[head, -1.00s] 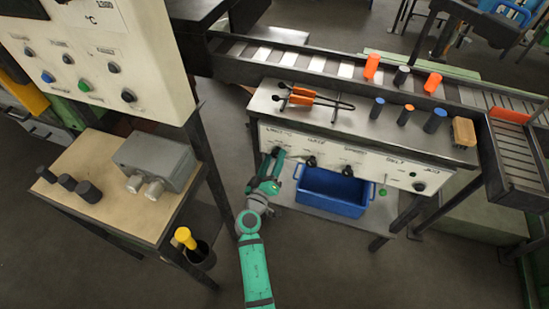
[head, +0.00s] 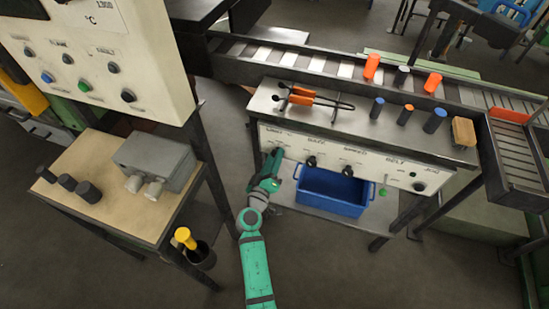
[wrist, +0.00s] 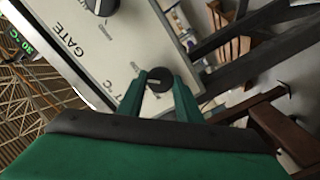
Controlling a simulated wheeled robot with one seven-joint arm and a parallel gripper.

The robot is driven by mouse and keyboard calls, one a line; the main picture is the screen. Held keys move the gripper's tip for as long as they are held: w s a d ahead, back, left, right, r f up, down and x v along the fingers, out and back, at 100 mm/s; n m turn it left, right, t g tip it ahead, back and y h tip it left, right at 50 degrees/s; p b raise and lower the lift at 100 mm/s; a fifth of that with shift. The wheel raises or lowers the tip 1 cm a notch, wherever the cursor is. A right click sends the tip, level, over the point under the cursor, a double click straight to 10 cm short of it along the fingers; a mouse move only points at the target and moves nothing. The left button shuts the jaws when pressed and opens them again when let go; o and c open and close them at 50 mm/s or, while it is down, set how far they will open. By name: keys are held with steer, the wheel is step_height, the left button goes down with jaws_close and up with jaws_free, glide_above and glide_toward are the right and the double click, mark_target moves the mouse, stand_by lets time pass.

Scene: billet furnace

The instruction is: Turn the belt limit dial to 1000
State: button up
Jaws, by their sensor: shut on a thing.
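The limit dial is a small dark round knob (wrist: 158,80) with a light pointer mark, at the left end of a white control panel (head: 400,174). Its label ends in "°C" in the wrist view; the rest of the word is partly hidden. My gripper (head: 275,154) is at this dial, and in the wrist view my green fingers (wrist: 159,84) are shut on its two sides. The dial's scale is too hidden to read its setting. In the head view my gripper covers the dial.
A black gate dial (head: 311,162) is just right of my gripper, with another knob (head: 347,171) beyond. A blue bin (head: 335,192) is below the panel. Tongs (head: 315,99) and several small cylinders lie or stand on the bench top. A wooden table (head: 75,165) is at left.

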steer(key=shift+n, duration=4.1)
steer(key=shift+f, duration=0.1)
steer(key=o, duration=1)
steer(key=shift+o, duration=0.2)
steer(key=v, duration=1.1)
steer(key=shift+w, duration=0.1)
